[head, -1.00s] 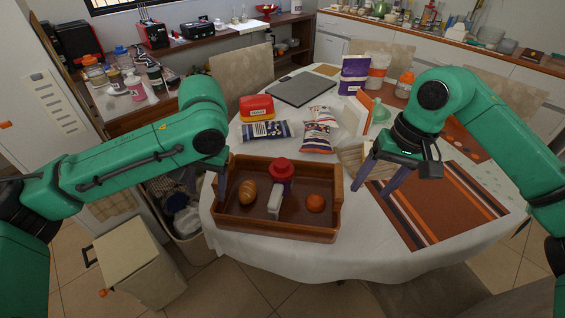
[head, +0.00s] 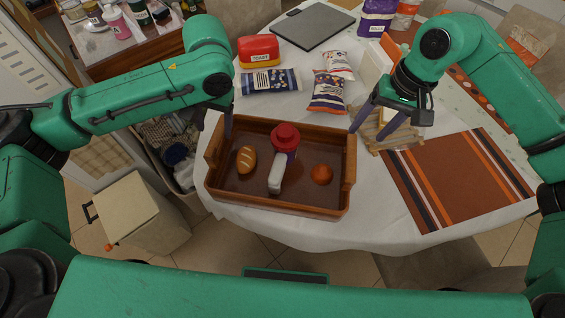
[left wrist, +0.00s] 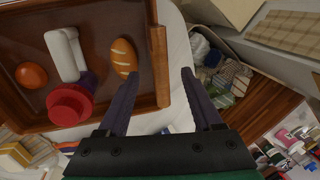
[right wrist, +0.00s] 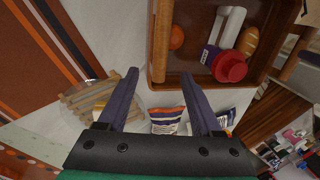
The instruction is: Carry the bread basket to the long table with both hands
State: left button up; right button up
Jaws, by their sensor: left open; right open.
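The bread basket is a brown wooden tray (head: 275,207) on the white-clothed table, holding a bread loaf (head: 246,159), a red-lidded jar (head: 286,138), a white object (head: 276,175) and an orange fruit (head: 322,174). My left gripper (head: 215,135) is open at the basket's left end. In the left wrist view the end wall (left wrist: 159,65) lies between its fingers, one over the inside and one outside. My right gripper (head: 367,134) is open near the basket's back right corner. In the right wrist view the right end wall (right wrist: 160,40) lies ahead, between its finger lines. Contact cannot be told.
Behind the basket are snack bags (head: 328,92), a blue-and-white packet (head: 270,82), a red toast box (head: 258,51) and a laptop (head: 313,25). A wooden slatted rack (head: 378,130) and striped placemat (head: 455,178) lie right. A bin (head: 140,212) stands on the floor left.

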aim_at(215, 147)
pick_arm(q)
jog(key=f, duration=0.3)
jog(key=a+f, duration=0.1)
jog(key=f, duration=0.2)
jog(key=a+f, duration=0.1)
jog(key=f, duration=0.2)
jog(key=shift+s+f, duration=0.1)
jog(key=shift+s, duration=0.05)
pick_arm(e)
jog(key=f, duration=0.3)
jog(key=a+f, duration=0.1)
jog(key=f, duration=0.2)
jog(key=a+f, duration=0.1)
jog(key=f, duration=0.2)
jog(key=shift+s+f, duration=0.1)
jog(key=shift+s, duration=0.05)
pick_arm(q)
jog(key=shift+s, duration=0.1)
pick_arm(e)
jog(key=shift+s, duration=0.1)
pick_arm(q)
grip_shut()
pick_arm(e)
grip_shut()
jog(key=shift+d, duration=0.1)
